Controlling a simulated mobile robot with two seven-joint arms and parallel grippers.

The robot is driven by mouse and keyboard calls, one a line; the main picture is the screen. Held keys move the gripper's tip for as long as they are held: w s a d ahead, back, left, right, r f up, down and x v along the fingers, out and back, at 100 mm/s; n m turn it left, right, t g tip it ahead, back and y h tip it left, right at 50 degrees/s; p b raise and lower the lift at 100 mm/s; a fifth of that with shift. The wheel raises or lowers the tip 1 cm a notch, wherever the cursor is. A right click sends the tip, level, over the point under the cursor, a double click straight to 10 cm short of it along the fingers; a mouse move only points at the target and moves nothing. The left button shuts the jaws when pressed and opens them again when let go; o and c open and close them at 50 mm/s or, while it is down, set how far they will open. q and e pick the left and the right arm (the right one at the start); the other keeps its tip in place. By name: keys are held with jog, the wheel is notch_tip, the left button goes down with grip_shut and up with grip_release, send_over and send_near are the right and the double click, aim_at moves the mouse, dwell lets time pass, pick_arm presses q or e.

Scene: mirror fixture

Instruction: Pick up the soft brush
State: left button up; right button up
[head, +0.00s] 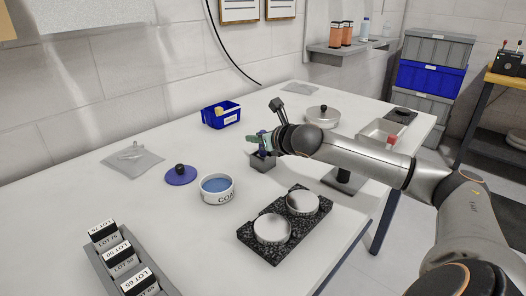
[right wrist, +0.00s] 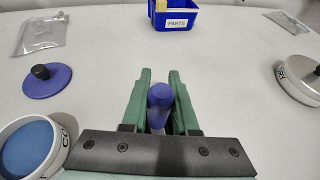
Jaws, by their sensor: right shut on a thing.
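The soft brush shows as a blue-purple handle (right wrist: 159,98) between the green fingers of my right gripper (right wrist: 160,92) in the right wrist view. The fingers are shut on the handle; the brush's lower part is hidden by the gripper. In the head view my right gripper (head: 257,143) is over a small dark grey block (head: 264,163) on the white table. I cannot tell whether the brush still touches the block. My left gripper is not in view.
Near the gripper are a blue parts bin (head: 221,117), a white pot with blue contents (head: 217,189), a purple lid (head: 181,176) and a black speckled plate (head: 262,252) with two round mirrors. A lidded pot (head: 323,117) stands right.

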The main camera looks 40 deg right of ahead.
grip_shut()
